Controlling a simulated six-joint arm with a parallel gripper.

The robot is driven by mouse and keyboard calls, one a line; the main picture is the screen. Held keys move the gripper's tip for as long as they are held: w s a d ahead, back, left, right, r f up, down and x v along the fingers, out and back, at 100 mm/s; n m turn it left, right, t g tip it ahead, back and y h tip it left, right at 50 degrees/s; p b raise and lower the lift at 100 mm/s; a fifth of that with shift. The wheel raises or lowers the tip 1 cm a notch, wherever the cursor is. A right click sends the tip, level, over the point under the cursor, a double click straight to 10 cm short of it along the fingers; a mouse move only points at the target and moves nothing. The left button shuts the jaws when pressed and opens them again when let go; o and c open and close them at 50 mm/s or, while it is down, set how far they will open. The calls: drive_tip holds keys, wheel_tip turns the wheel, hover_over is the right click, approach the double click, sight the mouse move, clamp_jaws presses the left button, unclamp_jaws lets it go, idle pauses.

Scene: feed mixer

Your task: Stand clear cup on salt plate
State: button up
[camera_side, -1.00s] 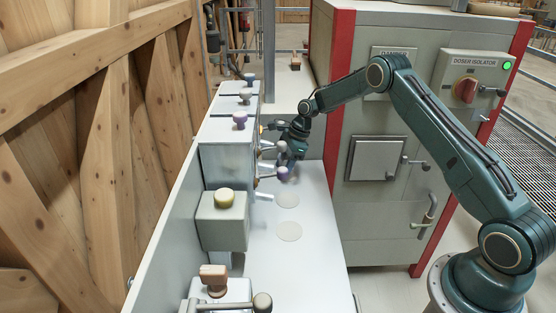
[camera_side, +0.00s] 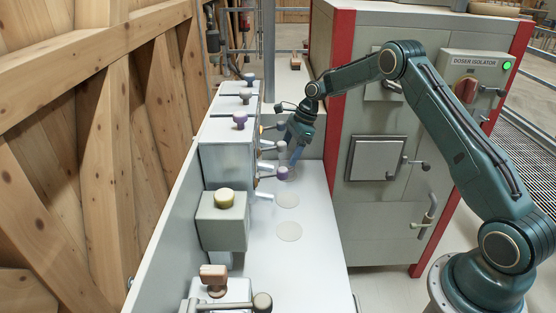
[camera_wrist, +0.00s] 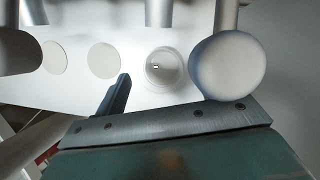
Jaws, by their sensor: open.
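A clear cup (camera_wrist: 165,68) shows from above in the wrist view as a pale round rim on the white shelf. In the side view it is hard to make out behind the dosing knobs. Two flat pale discs, (camera_side: 288,200) and (camera_side: 289,232), lie on the shelf; I cannot read which plate is for salt. Whether a disc lies under the cup is hidden. My gripper (camera_side: 296,158) is open above the far part of the shelf, with its fingers pointing down. One dark finger (camera_wrist: 118,96) shows beside the cup, apart from it in the picture.
A row of grey dispenser boxes (camera_side: 222,228) with coloured knobs and spouts lines the shelf's left side. A purple knob (camera_side: 282,173) sticks out close to my gripper. A large pale round end (camera_wrist: 227,66) crowds the cup's right in the wrist view.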

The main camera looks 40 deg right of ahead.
drive_tip(key=v, duration=0.6)
drive_tip(key=shift+r, duration=0.3)
drive_tip(key=shift+s+d, duration=0.1)
drive_tip(key=shift+d, duration=0.05)
drive_tip(key=s+a+r+n+t+h, duration=0.1)
drive_tip(key=s+a+r+n, duration=0.5)
drive_tip(key=s+r, duration=0.3)
drive_tip(key=s+a+r+n+t+h, duration=0.1)
drive_tip(key=s+a+r+n, duration=0.45)
drive_tip(key=r, duration=0.55)
drive_tip(key=s+a+n+t+h, duration=0.1)
drive_tip(key=s+n, duration=0.5)
drive_tip(key=s, duration=0.6)
drive_tip(key=s+a+f+n+h, duration=0.1)
drive_tip(key=s+n, duration=0.5)
drive_tip(key=s, duration=0.7)
drive_tip(key=shift+a+f+t, duration=0.3)
drive_tip(key=shift+a+t, duration=0.1)
drive_tip(key=shift+a, duration=0.25)
